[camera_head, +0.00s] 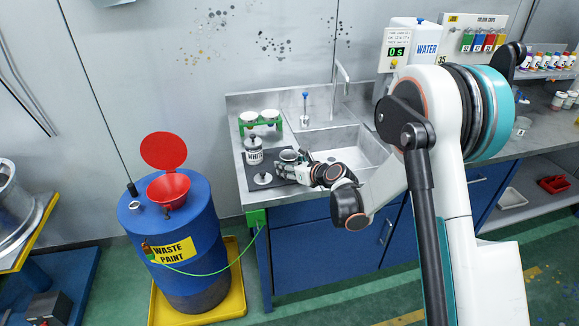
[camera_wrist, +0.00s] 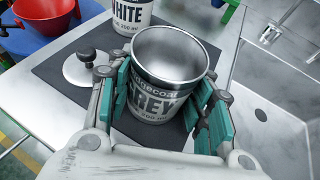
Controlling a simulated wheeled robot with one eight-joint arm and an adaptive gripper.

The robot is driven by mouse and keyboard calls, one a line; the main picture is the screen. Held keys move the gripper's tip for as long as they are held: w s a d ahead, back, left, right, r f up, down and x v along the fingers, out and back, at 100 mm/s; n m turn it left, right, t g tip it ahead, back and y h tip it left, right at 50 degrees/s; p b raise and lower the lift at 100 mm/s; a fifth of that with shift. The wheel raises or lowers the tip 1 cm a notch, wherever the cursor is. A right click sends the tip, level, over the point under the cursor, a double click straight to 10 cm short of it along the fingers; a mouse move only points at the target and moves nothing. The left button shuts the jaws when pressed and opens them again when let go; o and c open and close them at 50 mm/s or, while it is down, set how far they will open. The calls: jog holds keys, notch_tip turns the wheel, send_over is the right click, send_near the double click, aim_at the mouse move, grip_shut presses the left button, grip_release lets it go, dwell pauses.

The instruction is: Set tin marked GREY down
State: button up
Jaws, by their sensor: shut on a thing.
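The tin marked GREY (camera_wrist: 155,108) is between the teal fingers of my gripper (camera_wrist: 168,112) in the wrist view. The gripper is shut on it. The tin is upright and open-topped, with a bare metal inside. It is over or on the dark mat (camera_wrist: 68,70); I cannot tell whether its base touches. In the head view the tin (camera_head: 289,156) shows small at the gripper (camera_head: 296,165), left of the sink.
The tin marked WHITE (camera_wrist: 131,14) stands just behind on the mat. A lid with a knob (camera_wrist: 89,68) lies left of the GREY tin. The sink (camera_head: 345,148) is to the right. A blue waste paint drum (camera_head: 180,225) with a red funnel (camera_head: 168,186) stands left of the counter.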

jog(key=shift+f, duration=0.2)
jog(key=o, duration=1.1)
jog(key=shift+r, duration=0.1)
jog(key=shift+r, duration=0.15)
